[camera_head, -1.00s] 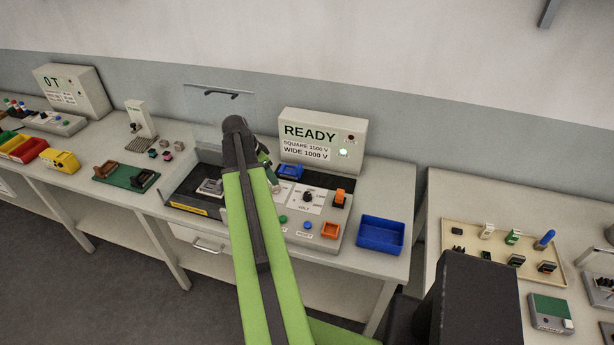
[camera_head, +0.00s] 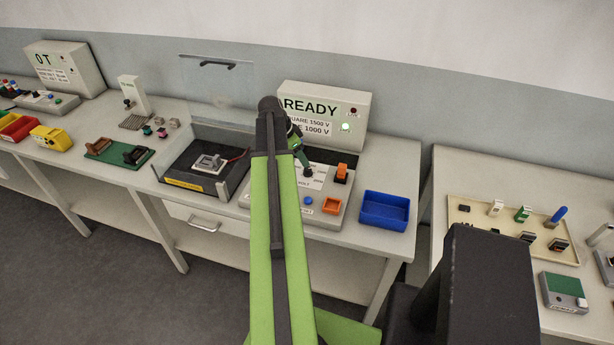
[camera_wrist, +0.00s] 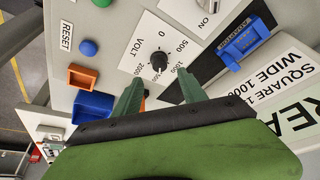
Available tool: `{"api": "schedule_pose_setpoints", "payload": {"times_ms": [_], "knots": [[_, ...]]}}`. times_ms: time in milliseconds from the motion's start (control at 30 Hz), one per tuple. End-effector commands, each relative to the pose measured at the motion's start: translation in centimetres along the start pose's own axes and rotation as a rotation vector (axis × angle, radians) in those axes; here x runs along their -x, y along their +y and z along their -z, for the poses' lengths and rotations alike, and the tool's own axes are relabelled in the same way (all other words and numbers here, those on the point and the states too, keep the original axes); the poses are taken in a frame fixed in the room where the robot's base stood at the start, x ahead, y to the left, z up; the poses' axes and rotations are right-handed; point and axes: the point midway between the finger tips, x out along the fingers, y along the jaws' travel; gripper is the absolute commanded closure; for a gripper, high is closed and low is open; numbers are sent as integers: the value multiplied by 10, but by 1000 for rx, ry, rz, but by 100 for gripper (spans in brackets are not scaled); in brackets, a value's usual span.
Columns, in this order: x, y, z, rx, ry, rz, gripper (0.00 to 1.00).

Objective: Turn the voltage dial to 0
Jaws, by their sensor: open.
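The voltage dial (camera_wrist: 158,61) is a black knob on a white plate (camera_wrist: 137,60) printed VOLT, with 0, 500, 1000 and 2000 readable around it. I cannot clearly tell which number it points to. My gripper (camera_wrist: 159,76) is open, its two green fingertips apart on either side just short of the knob in the wrist view. I cannot tell whether they touch it. In the head view my gripper (camera_head: 303,163) is over the dial plate (camera_head: 316,180), and the knob is mostly hidden. The display box (camera_head: 354,105) reads READY, with a lit green lamp.
A black test fixture (camera_head: 180,168) is left.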

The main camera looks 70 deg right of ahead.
Motion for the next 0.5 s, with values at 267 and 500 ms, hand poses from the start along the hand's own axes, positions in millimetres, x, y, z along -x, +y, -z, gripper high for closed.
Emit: {"api": "schedule_pose_setpoints", "payload": {"times_ms": [267, 500], "knots": [[-65, 0, -3, -1, 0, -1, 51], [-71, 0, 1, 0, 0, -1, 51]]}}
